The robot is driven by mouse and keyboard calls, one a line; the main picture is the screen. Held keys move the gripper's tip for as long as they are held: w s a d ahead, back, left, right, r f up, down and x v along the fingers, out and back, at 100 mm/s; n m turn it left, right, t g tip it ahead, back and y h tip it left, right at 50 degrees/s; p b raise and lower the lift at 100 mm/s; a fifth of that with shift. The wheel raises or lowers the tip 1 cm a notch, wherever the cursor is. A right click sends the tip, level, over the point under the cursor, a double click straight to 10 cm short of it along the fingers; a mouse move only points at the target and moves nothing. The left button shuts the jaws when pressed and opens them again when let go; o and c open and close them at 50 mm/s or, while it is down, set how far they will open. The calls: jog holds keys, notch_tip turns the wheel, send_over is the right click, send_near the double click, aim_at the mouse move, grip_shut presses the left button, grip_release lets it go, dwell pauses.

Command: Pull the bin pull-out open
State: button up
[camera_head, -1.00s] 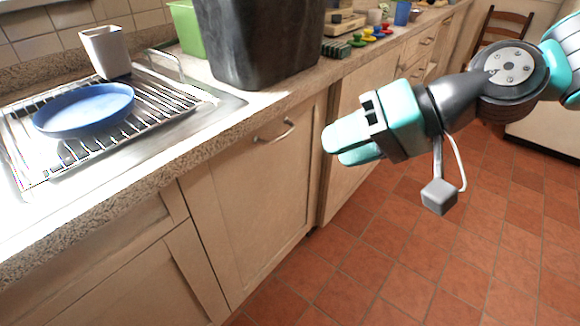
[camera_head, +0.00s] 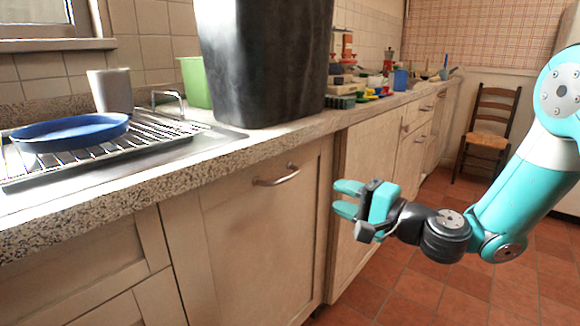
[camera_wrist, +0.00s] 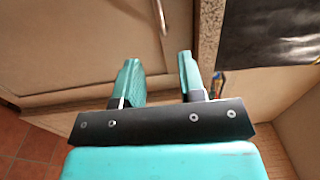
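The bin pull-out is a pale wooden cabinet front (camera_head: 250,240) below the counter, closed flush with its neighbours. Its curved metal bar handle (camera_head: 277,177) sits near the top edge. In the wrist view the handle (camera_wrist: 161,16) shows at the top, beyond the fingertips and between their lines. My gripper (camera_head: 346,199) is to the right of the handle, slightly lower in the head view, with fingers pointing left. Its two teal fingers (camera_wrist: 158,68) are spread with nothing between them. It does not touch the handle.
A large black bin (camera_head: 262,65) stands on the speckled counter (camera_head: 180,172) above the front. A drying rack with a blue plate (camera_head: 70,132) is at the left. A wooden chair (camera_head: 490,125) stands far right. The tiled floor (camera_head: 380,285) looks clear.

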aim_at(290, 175)
jog(key=p+x, duration=0.4)
jog(key=x, duration=0.9)
jog(key=shift+w+a, duration=0.1)
jog(key=shift+a, duration=0.1)
grip_shut()
